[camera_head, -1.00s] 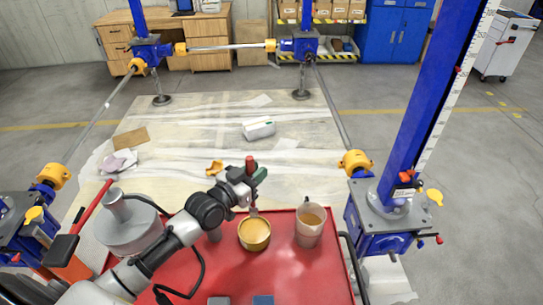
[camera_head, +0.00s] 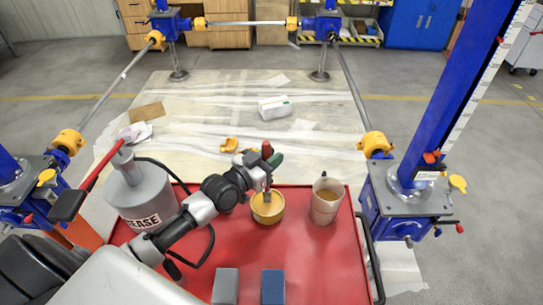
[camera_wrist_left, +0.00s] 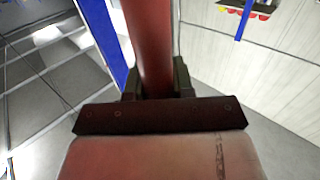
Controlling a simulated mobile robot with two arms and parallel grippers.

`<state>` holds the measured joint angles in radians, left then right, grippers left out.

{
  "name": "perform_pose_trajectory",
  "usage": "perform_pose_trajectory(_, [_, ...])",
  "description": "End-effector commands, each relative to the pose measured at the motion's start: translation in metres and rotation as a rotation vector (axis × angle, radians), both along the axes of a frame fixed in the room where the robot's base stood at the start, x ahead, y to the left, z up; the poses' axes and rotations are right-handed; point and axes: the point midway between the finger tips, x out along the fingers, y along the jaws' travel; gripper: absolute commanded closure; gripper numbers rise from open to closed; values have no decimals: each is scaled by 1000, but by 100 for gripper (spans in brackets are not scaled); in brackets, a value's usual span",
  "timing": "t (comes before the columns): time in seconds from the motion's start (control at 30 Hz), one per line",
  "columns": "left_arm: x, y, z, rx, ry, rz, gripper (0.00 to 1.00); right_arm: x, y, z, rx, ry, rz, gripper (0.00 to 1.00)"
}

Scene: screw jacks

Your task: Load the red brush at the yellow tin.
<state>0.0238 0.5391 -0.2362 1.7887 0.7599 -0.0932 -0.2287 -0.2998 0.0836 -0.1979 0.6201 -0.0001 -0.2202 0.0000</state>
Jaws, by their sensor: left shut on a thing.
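The yellow tin (camera_head: 267,211) stands on the red cart top in the head view. My left gripper (camera_head: 258,166) is above it, shut on the red brush (camera_head: 267,151), whose handle points up. The brush's lower end meets the tin's opening; how deep it reaches is hard to tell. In the left wrist view the red handle (camera_wrist_left: 149,45) runs between the dark fingers. My right gripper is not in view.
A beige jug (camera_head: 326,199) stands right of the tin. A grey grease canister (camera_head: 141,185) stands left, near my arm. Grey (camera_head: 225,286) and blue (camera_head: 273,286) blocks lie at the cart's front. Blue screw jacks (camera_head: 405,200) stand around. The cart's right front is clear.

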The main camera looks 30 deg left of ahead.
Motion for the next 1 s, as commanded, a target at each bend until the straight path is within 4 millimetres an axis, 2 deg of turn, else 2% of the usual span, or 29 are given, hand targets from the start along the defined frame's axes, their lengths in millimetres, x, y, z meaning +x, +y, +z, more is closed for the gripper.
perform_pose_trajectory(1.0, [0,0,-5,0,-1,0,100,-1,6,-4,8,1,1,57])
